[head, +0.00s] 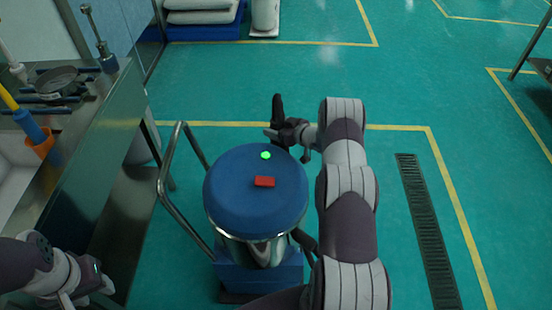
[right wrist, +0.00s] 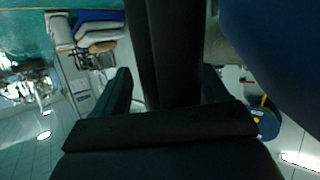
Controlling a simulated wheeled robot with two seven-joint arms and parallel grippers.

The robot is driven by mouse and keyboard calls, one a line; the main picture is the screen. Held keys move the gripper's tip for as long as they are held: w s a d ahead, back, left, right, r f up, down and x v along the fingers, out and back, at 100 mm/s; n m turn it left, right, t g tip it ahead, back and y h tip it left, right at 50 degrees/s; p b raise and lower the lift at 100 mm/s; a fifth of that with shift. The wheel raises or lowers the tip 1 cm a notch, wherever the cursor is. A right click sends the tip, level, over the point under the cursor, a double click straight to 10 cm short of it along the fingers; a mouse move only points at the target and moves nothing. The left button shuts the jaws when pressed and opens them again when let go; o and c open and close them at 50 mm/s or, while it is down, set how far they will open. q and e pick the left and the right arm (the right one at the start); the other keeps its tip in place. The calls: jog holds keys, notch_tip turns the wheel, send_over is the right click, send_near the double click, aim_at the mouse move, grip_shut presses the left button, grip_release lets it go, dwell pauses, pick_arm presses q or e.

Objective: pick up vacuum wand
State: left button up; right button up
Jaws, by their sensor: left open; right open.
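An industrial vacuum with a round blue lid (head: 240,205) and a shiny metal body stands in the middle of the head view. Beyond its lid, an upright dark piece (head: 277,106), probably the top of the vacuum wand, rises beside my right gripper (head: 275,133). In the right wrist view a dark bar (right wrist: 165,50) runs between my gripper's spread black fingers. The jaws are open and not closed on it; I cannot tell whether they touch it. The wand's lower part is hidden. My left gripper (head: 98,284) is open and empty at the lower left.
The vacuum has a bent metal push handle (head: 168,185) on its left. A metal counter (head: 90,135) with a pan (head: 58,80) and an orange holder (head: 40,146) stands at the left. White sacks (head: 200,16) lie at the back. A floor grate (head: 425,225) is right of my right arm; green floor around is clear.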

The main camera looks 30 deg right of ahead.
jog(key=x, duration=0.3)
jog(key=shift+f, duration=0.1)
jog(key=c, duration=1.1)
jog(key=shift+o, duration=0.2)
